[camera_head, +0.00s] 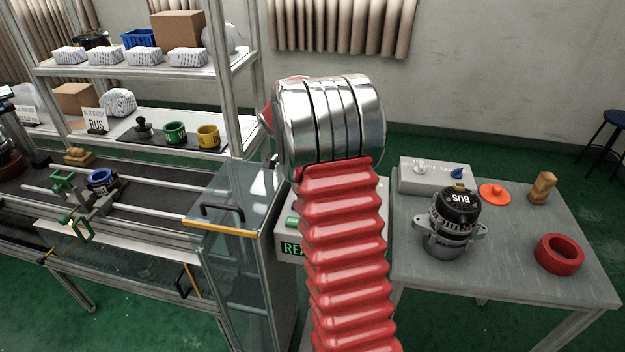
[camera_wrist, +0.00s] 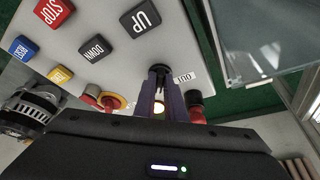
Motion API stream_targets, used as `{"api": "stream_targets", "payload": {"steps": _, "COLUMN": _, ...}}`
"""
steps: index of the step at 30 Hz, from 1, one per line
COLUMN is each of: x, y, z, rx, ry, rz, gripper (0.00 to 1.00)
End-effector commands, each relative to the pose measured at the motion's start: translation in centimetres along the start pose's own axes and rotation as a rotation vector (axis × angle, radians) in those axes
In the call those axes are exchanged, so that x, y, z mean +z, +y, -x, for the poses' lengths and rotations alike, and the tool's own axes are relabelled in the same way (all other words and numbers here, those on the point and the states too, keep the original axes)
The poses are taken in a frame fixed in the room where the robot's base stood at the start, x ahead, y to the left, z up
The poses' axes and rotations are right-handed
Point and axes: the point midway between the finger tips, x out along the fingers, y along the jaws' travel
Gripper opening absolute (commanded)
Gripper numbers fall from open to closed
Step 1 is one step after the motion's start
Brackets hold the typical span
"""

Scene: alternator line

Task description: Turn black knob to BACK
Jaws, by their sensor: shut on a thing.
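In the wrist view my gripper (camera_wrist: 160,100) points at a light grey control panel (camera_wrist: 105,72). Its two dark fingers are shut on the black knob (camera_wrist: 158,71), which shows only in part between the tips. A small white label with dark letters (camera_wrist: 185,77) is beside the knob. Which way the knob points is hidden by the fingers. In the head view my red bellows arm and its metal joint hide the gripper, the knob and most of the panel.
Near the fingers are black UP (camera_wrist: 140,19) and DOWN (camera_wrist: 93,49) buttons, a red STOP button (camera_wrist: 53,11), and a yellow-ringed red button (camera_wrist: 112,100). A glass-sided enclosure (camera_head: 240,240) stands left of my arm. A table (camera_head: 500,275) with an alternator (camera_head: 457,222) is right.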

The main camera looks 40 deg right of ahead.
Motion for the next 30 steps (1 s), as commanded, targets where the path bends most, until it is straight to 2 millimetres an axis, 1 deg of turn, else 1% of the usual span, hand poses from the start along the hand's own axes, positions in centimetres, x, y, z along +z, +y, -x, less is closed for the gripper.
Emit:
{"api": "stream_targets", "payload": {"steps": 1, "x": 0.43, "y": -0.39, "z": 0.04, "rx": 0.005, "ry": -0.005, "rz": -0.023, "gripper": 0.00}}
{"api": "stream_targets", "payload": {"steps": 9, "x": 0.40, "y": -0.56, "z": 0.06, "rx": 0.041, "ry": -0.005, "rz": -0.114, "gripper": 0.00}}
{"api": "stream_targets", "payload": {"steps": 23, "x": 0.38, "y": -0.64, "z": 0.10, "rx": 0.045, "ry": -0.005, "rz": -0.130, "gripper": 0.00}}
{"api": "stream_targets", "payload": {"steps": 24, "x": 0.38, "y": -0.65, "z": 0.10, "rx": 0.044, "ry": -0.005, "rz": -0.130, "gripper": 0.13}}
{"api": "stream_targets", "payload": {"steps": 30, "x": 0.21, "y": -0.49, "z": 0.05, "rx": 0.048, "ry": -0.003, "rz": -0.130, "gripper": 0.27}}
